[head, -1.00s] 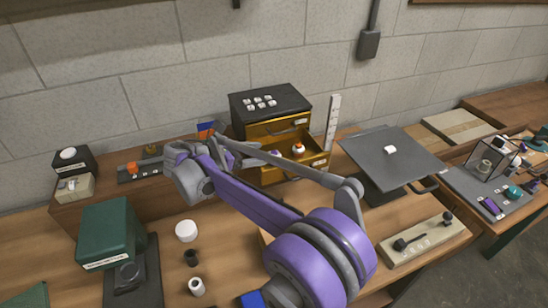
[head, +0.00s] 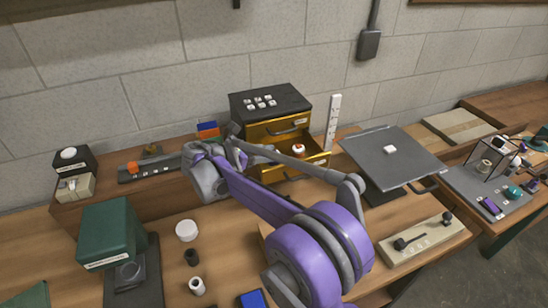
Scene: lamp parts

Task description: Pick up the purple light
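A small purple piece (head: 490,207) lies on the grey mat at the far right; it is too small to tell whether it is a light. No other loose purple thing shows clearly. My purple and grey arm comes in from the bottom, right of centre, and reaches up and left; I take it for my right arm. Its gripper (head: 236,146) is near the open drawer, far left of the purple piece. Its fingers are small and partly hidden by the wrist, so I cannot tell whether they are open. My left gripper is not in view.
An orange drawer cabinet (head: 270,104) stands at the back with its lower drawer open and a red-and-white piece (head: 298,149) inside. A dark tilted plate (head: 405,150) stands right of it. A green box (head: 106,232) and white cup (head: 186,230) are at left.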

